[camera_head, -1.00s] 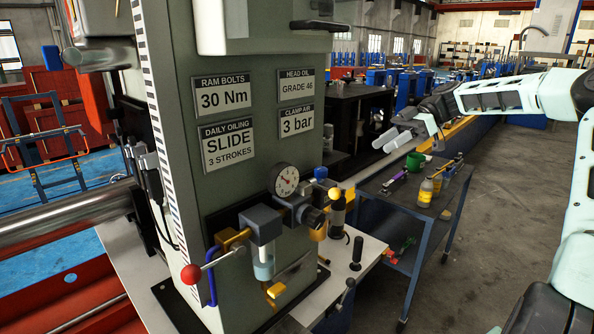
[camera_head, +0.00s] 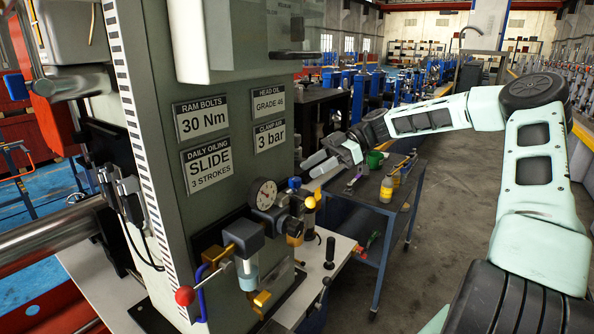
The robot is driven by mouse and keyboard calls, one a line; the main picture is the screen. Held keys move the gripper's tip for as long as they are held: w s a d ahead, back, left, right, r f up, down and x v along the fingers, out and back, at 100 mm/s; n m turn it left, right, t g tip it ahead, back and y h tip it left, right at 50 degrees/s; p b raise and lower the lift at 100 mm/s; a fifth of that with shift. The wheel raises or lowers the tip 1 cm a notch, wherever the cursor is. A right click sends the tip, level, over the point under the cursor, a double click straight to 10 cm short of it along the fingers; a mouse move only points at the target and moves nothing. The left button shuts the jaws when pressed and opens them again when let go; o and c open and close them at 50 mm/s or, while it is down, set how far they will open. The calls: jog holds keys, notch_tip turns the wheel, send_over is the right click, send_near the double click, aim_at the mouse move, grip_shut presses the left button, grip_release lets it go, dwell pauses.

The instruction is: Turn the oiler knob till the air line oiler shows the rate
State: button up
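The air line unit is on the grey-green machine column, with a round white gauge (camera_head: 262,194), a grey block with a clear bowl (camera_head: 248,272) and a black knob (camera_head: 297,227). A blue-topped part (camera_head: 294,183) and a yellow ball-topped black part (camera_head: 309,204) show just right of the gauge. I cannot tell which part is the oiler knob. No rate reading is legible. My gripper (camera_head: 310,166) comes in from the right, above and right of these parts. Its two grey fingers are apart with nothing between them.
A red-ball lever (camera_head: 185,296) sticks out at the unit's lower left. Placards on the column include "CLAMP AIR 3 bar" (camera_head: 270,135). A white bench top (camera_head: 341,250) carries a black upright handle (camera_head: 330,250). A dark cart (camera_head: 400,205) with bottles and a green mug stands behind. Floor at right is clear.

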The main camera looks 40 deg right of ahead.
aim_at(297, 178)
jog(key=shift+p+x, duration=0.75)
jog(key=shift+x, duration=2)
jog(key=c, duration=0.7)
